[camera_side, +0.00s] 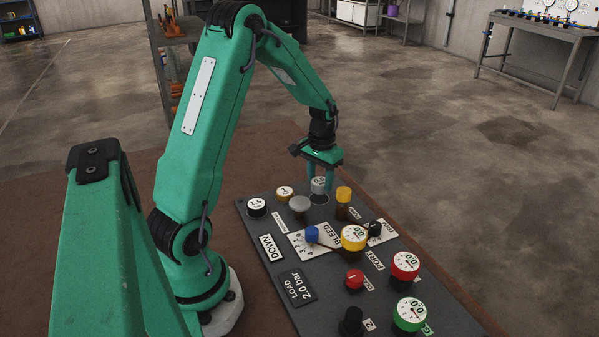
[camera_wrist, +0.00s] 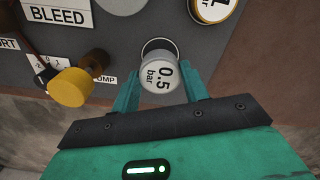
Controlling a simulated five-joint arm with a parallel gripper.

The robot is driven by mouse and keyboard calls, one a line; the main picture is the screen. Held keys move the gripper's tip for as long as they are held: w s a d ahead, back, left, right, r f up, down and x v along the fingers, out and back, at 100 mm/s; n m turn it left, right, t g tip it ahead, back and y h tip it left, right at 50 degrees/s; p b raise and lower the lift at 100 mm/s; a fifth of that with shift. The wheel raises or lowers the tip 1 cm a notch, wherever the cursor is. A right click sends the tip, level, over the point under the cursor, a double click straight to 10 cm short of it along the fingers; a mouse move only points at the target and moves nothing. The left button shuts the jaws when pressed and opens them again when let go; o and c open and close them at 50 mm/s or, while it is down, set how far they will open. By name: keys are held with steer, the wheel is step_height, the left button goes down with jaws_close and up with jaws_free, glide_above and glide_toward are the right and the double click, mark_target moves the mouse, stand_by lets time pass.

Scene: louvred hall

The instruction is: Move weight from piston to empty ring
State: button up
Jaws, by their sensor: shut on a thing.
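My gripper (camera_side: 324,178) is shut on a grey weight (camera_side: 318,186), whose top reads 0.5 bar in the wrist view (camera_wrist: 160,74). One green finger is on each side of it. The weight is over or at a round ring (camera_wrist: 158,46) on the panel, whose rim shows beyond the weight; I cannot tell whether it touches the panel. A plain grey disc, which looks like the piston top (camera_side: 299,203), stands beside it with nothing on it. It is partly cut off in the wrist view (camera_wrist: 122,4).
A yellow-rimmed weight (camera_side: 285,192) and a black-rimmed weight (camera_side: 257,206) stand left on the dark panel (camera_side: 320,290). A yellow knob (camera_side: 343,193) is close on the right, on a brown stem. A blue knob (camera_side: 312,233) and several gauges are nearer the camera.

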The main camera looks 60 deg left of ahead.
mark_target(320, 181)
steer(key=shift+f, duration=1.5)
steer(key=shift+f, duration=0.2)
steer(key=o, duration=1.1)
steer(key=shift+c, duration=0.2)
steer(key=shift+r, duration=0.15)
step_height(320, 181, up, 12)
